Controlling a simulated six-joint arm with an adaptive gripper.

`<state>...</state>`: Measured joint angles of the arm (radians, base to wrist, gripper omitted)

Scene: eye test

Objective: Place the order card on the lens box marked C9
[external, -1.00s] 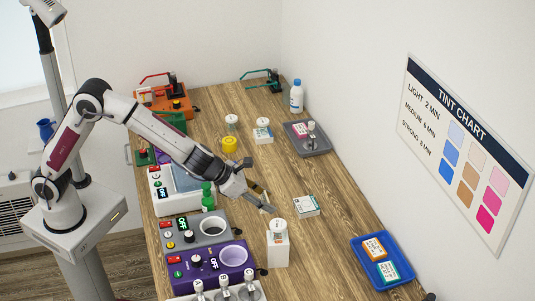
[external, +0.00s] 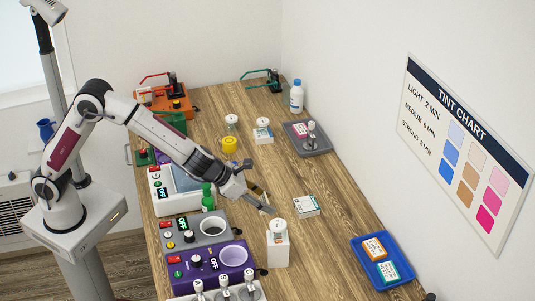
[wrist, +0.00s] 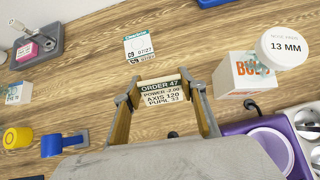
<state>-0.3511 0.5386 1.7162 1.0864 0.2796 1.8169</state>
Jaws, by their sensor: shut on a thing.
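My gripper (wrist: 160,93) is shut on the order card (wrist: 161,90), a small pale card with a dark "ORDER 47" band held between the two fingertips. In the external view my gripper (external: 266,207) hangs over the table, left of the lens box. The lens box marked C9 (wrist: 140,46) is white with a teal band and lies on the wood just beyond the card in the wrist view. It also shows in the external view (external: 307,206). The card is apart from the box in the picture, and nothing lies on the box.
A white bulb box (wrist: 250,72) with a round "13 MM" cap (wrist: 283,46) stands close to the right. A purple machine (external: 222,268) is at the front left. A blue tray (external: 375,284) holds two boxes. A grey tray (external: 318,148) is farther back. Wood around C9 is clear.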

